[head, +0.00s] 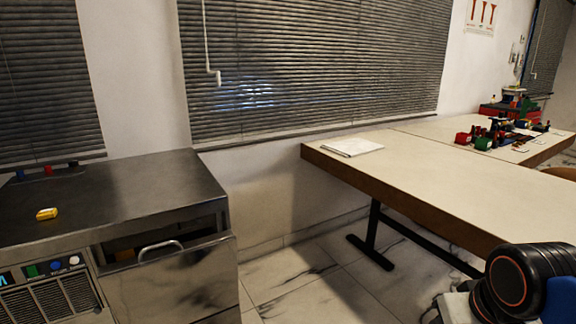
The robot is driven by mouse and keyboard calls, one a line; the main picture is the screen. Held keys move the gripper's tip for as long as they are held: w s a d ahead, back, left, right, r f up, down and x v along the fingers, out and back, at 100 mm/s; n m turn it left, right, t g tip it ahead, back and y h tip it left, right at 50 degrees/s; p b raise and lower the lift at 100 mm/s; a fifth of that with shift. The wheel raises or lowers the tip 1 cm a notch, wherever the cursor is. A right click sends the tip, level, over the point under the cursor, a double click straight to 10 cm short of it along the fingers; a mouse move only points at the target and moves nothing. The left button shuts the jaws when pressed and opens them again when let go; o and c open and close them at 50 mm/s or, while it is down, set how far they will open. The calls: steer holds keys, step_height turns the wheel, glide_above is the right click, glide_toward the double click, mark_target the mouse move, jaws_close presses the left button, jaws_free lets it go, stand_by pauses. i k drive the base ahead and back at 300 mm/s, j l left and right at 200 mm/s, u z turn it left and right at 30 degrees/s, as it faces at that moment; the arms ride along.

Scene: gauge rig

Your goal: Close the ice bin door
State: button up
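The ice bin (125,190) is a stainless steel machine at the left of the head view. Its door (175,283) is a steel front panel with a curved bar handle (160,249) near its top edge. A dark gap shows above the door, under the bin's top, so the door stands at least partly open. The door's lower edge is cut off by the picture. My gripper is out of view; only a black and orange joint of my arm shows at the bottom right, well apart from the bin.
A yellow item (47,214) and small coloured pieces lie on the bin's top. A control panel with a grille (50,300) is left of the door. A long table (430,175) with white papers (352,146) stands at right. Marble floor (310,285) between them is clear.

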mark_target(190, 282)
steer(key=u, duration=1.3)
